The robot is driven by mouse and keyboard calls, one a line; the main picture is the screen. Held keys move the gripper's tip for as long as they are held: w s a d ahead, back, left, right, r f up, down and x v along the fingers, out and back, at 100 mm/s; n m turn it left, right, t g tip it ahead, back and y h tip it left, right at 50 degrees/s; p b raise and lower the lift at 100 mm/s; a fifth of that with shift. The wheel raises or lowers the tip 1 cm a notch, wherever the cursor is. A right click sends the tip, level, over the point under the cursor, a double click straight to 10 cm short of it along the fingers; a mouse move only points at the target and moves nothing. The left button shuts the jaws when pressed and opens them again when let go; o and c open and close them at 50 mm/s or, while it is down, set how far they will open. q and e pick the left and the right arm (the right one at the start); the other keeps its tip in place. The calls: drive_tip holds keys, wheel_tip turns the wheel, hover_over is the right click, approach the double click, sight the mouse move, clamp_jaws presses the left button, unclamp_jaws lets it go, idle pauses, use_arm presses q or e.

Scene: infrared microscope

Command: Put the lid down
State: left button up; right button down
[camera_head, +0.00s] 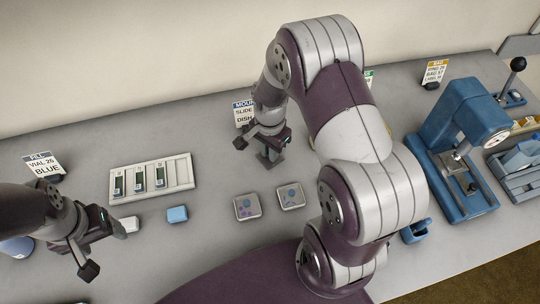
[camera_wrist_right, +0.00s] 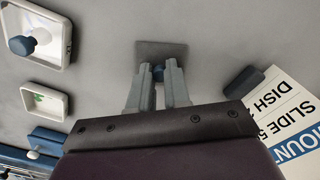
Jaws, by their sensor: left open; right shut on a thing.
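The lid, a dark grey square plate with a blue knob, shows in the right wrist view (camera_wrist_right: 160,51) just past my fingertips. My right gripper (camera_wrist_right: 158,80) is shut on its knob. In the head view, my right gripper (camera_head: 270,150) points down over the bench with the lid (camera_head: 269,161) below it. I cannot tell whether the lid touches the bench. Two small square dishes, one nearer (camera_head: 247,207) and one to its right (camera_head: 290,196), sit in front of it. My left gripper (camera_head: 104,250) is open and empty at the lower left.
A white slide rack (camera_head: 180,174) and a light blue block (camera_head: 177,214) lie left of the dishes. A sign (camera_head: 243,112) stands behind my right gripper. A blue microscope (camera_head: 460,150) stands at right. White square trays (camera_wrist_right: 45,101) show in the right wrist view.

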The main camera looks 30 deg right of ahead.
drive_tip(key=shift+r, duration=0.2)
drive_tip(key=shift+f, duration=0.15)
drive_tip(key=c, duration=1.1)
unclamp_jaws()
